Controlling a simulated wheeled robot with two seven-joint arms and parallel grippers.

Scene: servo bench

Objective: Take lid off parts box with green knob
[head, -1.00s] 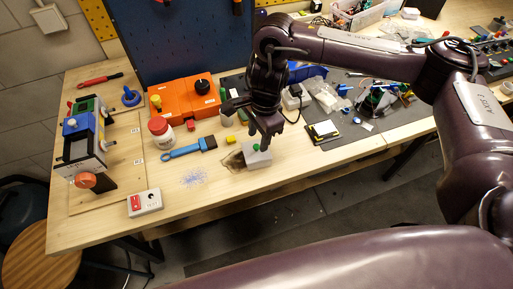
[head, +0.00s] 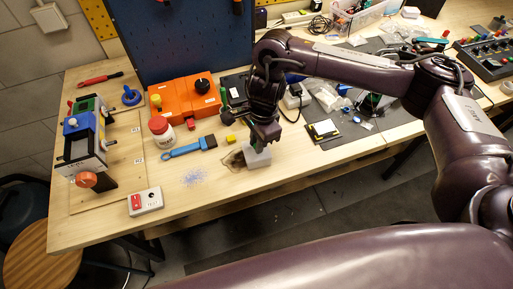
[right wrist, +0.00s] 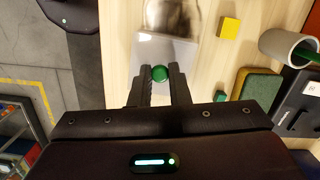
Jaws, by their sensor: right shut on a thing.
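The parts box (head: 257,158) is a small light grey box near the front edge of the bench in the head view. Its pale lid (right wrist: 178,50) with the green knob (right wrist: 160,73) shows in the right wrist view. My right gripper (right wrist: 159,80) is shut on the green knob, one finger on each side. In the head view my right gripper (head: 262,140) is right above the box and hides the knob. I cannot tell whether the lid is apart from the box. My left gripper is not in view.
A switch box (head: 145,201) sits at front left.

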